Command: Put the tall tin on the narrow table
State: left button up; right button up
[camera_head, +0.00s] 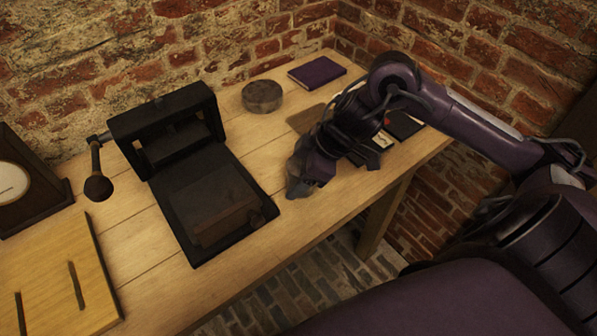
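A round grey tin (262,96), low and wide, stands at the back of the wooden table (150,275). I do not see a clearly tall tin; one may be hidden behind my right arm or out of view. My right gripper (298,186) points down at the table's front part, to the right of the open black box. Its fingers are dark and seen from behind, so I cannot tell whether they are open or shut, or whether they hold anything. My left gripper is not in view.
A purple book (317,72) lies at the back. Small dark flat items (405,126) lie behind my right arm. A clock (18,185) and a yellow wooden board (60,280) are at left.

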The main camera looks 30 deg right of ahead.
jog(key=shift+o, duration=1.3)
jog(key=shift+r, duration=0.15)
jog(key=shift+s+d+r, duration=0.1)
jog(key=shift+d+r, duration=0.1)
jog(key=shift+r, duration=0.05)
jog(key=v, duration=0.5)
jog(key=shift+s+r, duration=0.1)
jog(key=shift+r, duration=0.05)
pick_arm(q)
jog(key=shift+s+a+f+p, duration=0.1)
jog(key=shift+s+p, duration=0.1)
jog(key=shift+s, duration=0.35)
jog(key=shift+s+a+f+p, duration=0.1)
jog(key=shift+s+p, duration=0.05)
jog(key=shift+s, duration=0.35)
pick_arm(e)
jog(key=v, duration=0.6)
